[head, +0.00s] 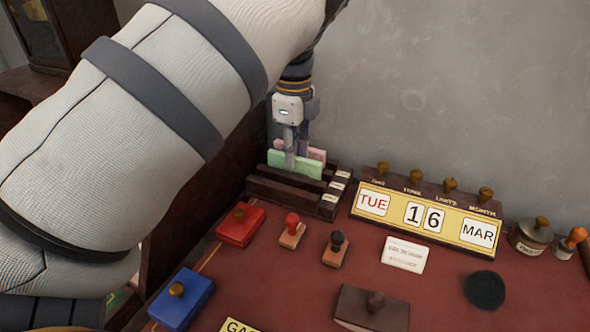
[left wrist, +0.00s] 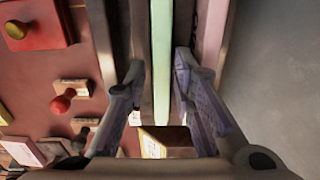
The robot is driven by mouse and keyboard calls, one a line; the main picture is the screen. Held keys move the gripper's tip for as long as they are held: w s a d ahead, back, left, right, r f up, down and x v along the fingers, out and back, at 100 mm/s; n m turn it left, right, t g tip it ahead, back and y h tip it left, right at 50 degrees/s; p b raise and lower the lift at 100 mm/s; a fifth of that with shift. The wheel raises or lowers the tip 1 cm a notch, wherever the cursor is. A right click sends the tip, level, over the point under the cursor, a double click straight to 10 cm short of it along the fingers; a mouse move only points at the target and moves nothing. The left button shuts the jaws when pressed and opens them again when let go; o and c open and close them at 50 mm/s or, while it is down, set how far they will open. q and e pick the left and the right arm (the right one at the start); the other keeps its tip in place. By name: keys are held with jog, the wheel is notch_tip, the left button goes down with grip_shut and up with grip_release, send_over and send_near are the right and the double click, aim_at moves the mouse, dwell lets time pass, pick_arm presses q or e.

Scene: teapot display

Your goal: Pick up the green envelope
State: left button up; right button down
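The green envelope (head: 308,169) stands upright on edge in a slot of the dark wooden letter rack (head: 272,189). My left gripper (head: 290,152) points down over it from above. In the left wrist view the green envelope (left wrist: 161,60) is a thin upright strip between the two fingers of the left gripper (left wrist: 158,75). The fingers are apart, one on each side, with a small gap on the left and a narrower one on the right. A pink envelope (left wrist: 210,35) stands behind the green one. My right gripper is not in view.
A yellow date calendar (head: 400,226) stands just right of the rack, with the wall close behind. A red box (head: 240,224), a blue box (head: 181,299) and several stamps stand in front on the red desk top (head: 275,285).

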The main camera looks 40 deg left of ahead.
pick_arm(q)
notch_tip(320, 180, down, 2)
jog(key=shift+w, duration=0.1)
grip_shut()
jog(key=shift+r, duration=0.1)
